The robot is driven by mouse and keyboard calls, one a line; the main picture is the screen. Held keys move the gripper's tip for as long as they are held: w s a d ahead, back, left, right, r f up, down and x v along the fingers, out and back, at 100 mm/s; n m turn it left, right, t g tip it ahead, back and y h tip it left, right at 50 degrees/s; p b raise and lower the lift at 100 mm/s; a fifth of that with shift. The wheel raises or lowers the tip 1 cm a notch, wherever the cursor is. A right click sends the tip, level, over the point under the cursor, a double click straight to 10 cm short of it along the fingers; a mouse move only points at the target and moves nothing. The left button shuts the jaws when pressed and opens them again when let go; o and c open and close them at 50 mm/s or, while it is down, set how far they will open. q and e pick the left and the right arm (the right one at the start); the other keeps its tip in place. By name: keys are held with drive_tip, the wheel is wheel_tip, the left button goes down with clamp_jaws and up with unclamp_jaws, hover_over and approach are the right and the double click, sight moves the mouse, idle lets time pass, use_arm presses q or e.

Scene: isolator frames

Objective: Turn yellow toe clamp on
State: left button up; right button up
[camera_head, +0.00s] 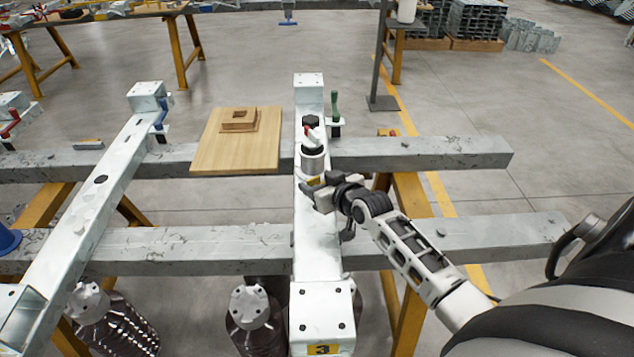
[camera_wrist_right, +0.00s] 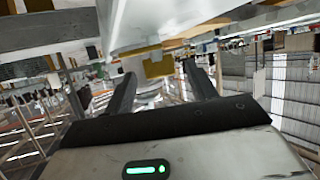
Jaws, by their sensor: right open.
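A small yellow piece, which looks like the yellow toe clamp's handle (camera_head: 314,181), shows at the side of the white beam (camera_head: 318,235) in the head view, partly hidden by my right gripper. In the right wrist view a yellow block (camera_wrist_right: 158,67) hangs under a pale beam, between and just beyond the fingers. My right gripper (camera_head: 312,190) is open beside the beam, its fingers on either side of the yellow piece; I cannot tell whether they touch it. The open fingers also show in the wrist view (camera_wrist_right: 160,80). My left gripper is not in view.
A blue-handled clamp (camera_head: 160,113) is on the left beam. A wooden board (camera_head: 215,158) lies across the grey rail (camera_head: 440,150).

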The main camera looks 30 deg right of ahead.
drive_tip(key=shift+w+f, duration=0.2)
drive_tip(key=shift+w, duration=0.3)
